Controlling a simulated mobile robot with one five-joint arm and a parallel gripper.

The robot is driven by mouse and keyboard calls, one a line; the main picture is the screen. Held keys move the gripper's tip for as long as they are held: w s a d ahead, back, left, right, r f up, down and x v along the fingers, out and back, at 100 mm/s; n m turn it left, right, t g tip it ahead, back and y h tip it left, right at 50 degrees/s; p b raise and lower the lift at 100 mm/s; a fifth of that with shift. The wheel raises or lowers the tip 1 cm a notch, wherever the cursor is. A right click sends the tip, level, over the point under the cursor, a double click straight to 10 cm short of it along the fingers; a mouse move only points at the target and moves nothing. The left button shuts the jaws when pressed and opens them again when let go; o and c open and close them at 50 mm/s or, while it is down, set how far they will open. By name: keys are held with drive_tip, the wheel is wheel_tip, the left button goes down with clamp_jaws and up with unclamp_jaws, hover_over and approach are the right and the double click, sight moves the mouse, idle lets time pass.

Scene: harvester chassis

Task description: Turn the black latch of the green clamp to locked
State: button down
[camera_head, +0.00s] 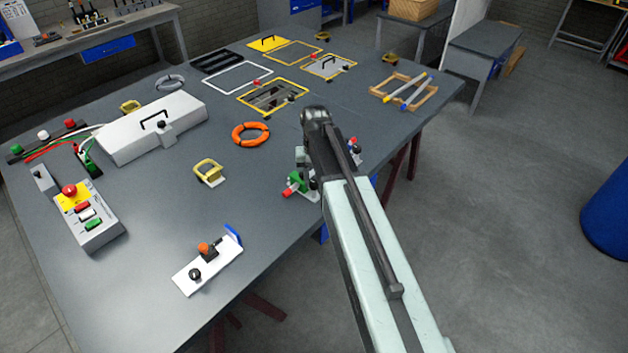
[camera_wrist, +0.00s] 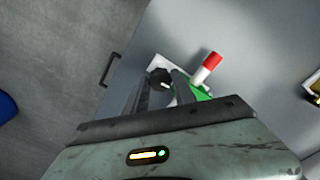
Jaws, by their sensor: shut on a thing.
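The green clamp (camera_head: 296,178) sits near the front right edge of the table, partly hidden by my arm. In the wrist view the green clamp (camera_wrist: 201,94) shows beside my right finger, with a red and white handle (camera_wrist: 207,68) sticking up. My gripper (camera_wrist: 163,84) is shut on the black latch (camera_wrist: 158,76), a dark knob at the fingertips on a pale plate. The fingers hide part of the latch, so its turn angle cannot be told. In the head view my arm hides the fingers.
An orange ring (camera_head: 251,134), a yellow bracket (camera_head: 209,172) and a white plate with knobs (camera_head: 207,264) lie on the table (camera_head: 165,220) left of my arm. In the wrist view a black handle (camera_wrist: 108,70) is near the table edge.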

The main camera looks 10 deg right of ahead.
sight(314, 184)
drive_tip(key=shift+s, duration=0.1)
idle(0.5)
drive_tip(key=c, duration=1)
unclamp_jaws()
drive_tip(key=shift+c, duration=0.2)
wheel_tip(314, 184, up, 8)
drive_tip(key=p, duration=0.8)
drive_tip(key=shift+f, duration=0.1)
drive_tip(key=shift+f, duration=0.1)
drive_tip(key=s+f+n+b, duration=0.1)
drive_tip(key=s+f+b, duration=0.3)
drive_tip(key=s, duration=1)
drive_tip(key=shift+a+f+n+b, duration=0.15)
drive_tip(key=shift+a+n+b, duration=0.05)
drive_tip(key=shift+n+b, duration=0.15)
